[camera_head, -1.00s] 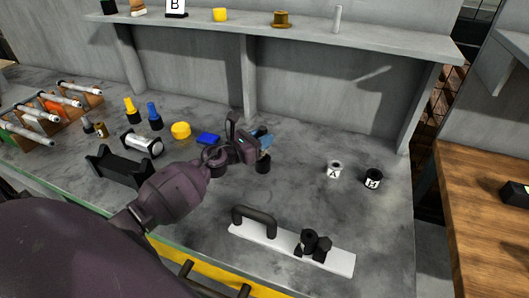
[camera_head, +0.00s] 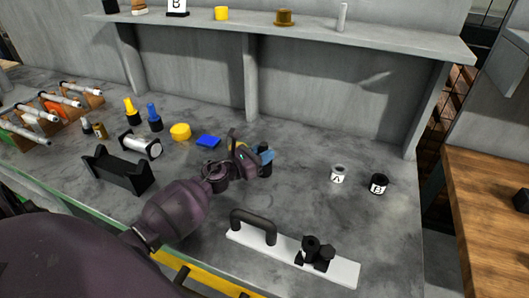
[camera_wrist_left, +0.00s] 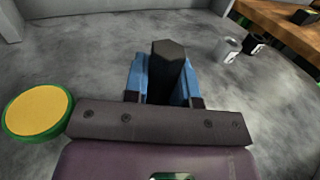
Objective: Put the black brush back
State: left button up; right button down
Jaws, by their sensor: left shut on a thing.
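My left gripper (camera_head: 264,156) is over the grey bench, left of the middle of the head view. In the left wrist view its blue fingers (camera_wrist_left: 134,80) are shut on a black, faceted block-like piece (camera_wrist_left: 167,70), which I take to be the black brush. In the head view the brush (camera_head: 265,167) shows as a short dark shape, partly hidden by the blue fingers. I cannot tell how far it is from the bench top. My right gripper is not in view.
Cups marked A (camera_head: 338,174) and B (camera_head: 378,184) stand to the right. A white plate with a black handle (camera_head: 245,240) lies in front. A shelf (camera_head: 310,34) runs behind.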

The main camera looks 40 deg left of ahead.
pick_arm(q)
jog(key=shift+f, duration=0.2)
jog(key=o, duration=0.8)
jog(key=shift+o, duration=0.6)
jog(key=shift+r, duration=0.15)
jog(key=shift+r+p, duration=0.45)
jog(key=shift+r, duration=0.1)
jog(key=v, duration=0.5)
jog(key=shift+s+a+f, duration=0.15)
jog(key=shift+s+f, duration=0.15)
jog(key=v, duration=0.5)
jog(key=shift+r+b, duration=0.1)
jog(key=shift+b, duration=0.3)
jog(key=shift+s+a+r, duration=0.1)
jog(key=shift+s+a, duration=0.05)
jog(key=shift+s, duration=0.5)
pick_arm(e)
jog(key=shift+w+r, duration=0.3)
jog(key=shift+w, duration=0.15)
